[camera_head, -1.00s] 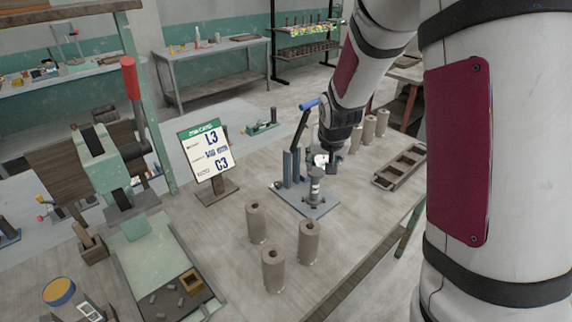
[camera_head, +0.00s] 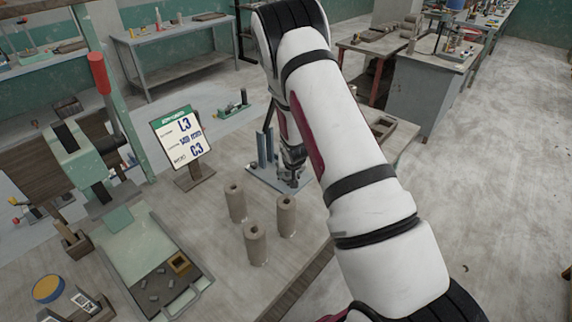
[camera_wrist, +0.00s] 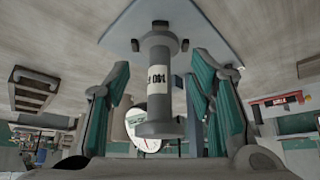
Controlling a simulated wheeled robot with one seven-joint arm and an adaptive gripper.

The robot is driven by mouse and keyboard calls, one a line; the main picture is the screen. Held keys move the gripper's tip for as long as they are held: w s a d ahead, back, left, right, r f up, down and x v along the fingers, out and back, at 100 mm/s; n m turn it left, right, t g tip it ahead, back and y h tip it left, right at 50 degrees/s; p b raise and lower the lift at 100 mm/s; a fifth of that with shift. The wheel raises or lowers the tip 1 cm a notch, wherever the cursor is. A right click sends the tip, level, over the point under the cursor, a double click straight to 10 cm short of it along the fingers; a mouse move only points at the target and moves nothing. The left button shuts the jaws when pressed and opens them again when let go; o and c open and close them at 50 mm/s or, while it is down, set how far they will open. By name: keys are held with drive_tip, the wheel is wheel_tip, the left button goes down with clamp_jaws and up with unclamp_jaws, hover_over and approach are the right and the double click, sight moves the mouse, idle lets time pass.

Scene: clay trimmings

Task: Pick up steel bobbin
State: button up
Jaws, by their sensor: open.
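The steel bobbin (camera_wrist: 157,95) is a grey flanged spool with a white printed label, in the middle of the wrist view, which appears upside down. Its far end is at a pale blue base plate (camera_wrist: 205,22). My gripper (camera_wrist: 160,66) is open, with one teal-padded finger on each side of the bobbin. Gaps show between the fingers and the spool. In the head view my gripper (camera_head: 291,178) is low over the base plate (camera_head: 262,180), and the bobbin cannot be made out clearly there.
Blue-grey uprights (camera_head: 265,150) stand on the plate beside my gripper. Several clay-coloured cylinders (camera_head: 255,245) stand in front of it. A sign (camera_head: 181,140) stands to the left. A compartmented tray (camera_head: 382,128) lies behind my arm. A green press (camera_head: 85,160) is further left.

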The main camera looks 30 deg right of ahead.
drive_tip(key=shift+w+d+b, duration=0.35)
drive_tip(key=shift+w, duration=0.35)
drive_tip(key=shift+w+d+b, duration=0.3)
drive_tip(key=shift+w+b, duration=0.05)
drive_tip(key=shift+w, duration=0.4)
drive_tip(key=shift+w+d+b, duration=0.35)
drive_tip(key=shift+w, duration=0.35)
drive_tip(key=w, duration=0.1)
drive_tip(key=w+d+b, duration=0.1)
drive_tip(key=w+b, duration=0.1)
drive_tip(key=shift+w+d+f, duration=0.1)
drive_tip(key=shift+w+d, duration=0.05)
drive_tip(key=shift+d, duration=0.1)
drive_tip(key=shift+w+d+f+b, duration=0.15)
drive_tip(key=shift+w+f+b, duration=0.2)
drive_tip(key=shift+f, duration=0.1)
drive_tip(key=shift+s, duration=0.1)
clamp_jaws()
drive_tip(key=shift+r, duration=0.1)
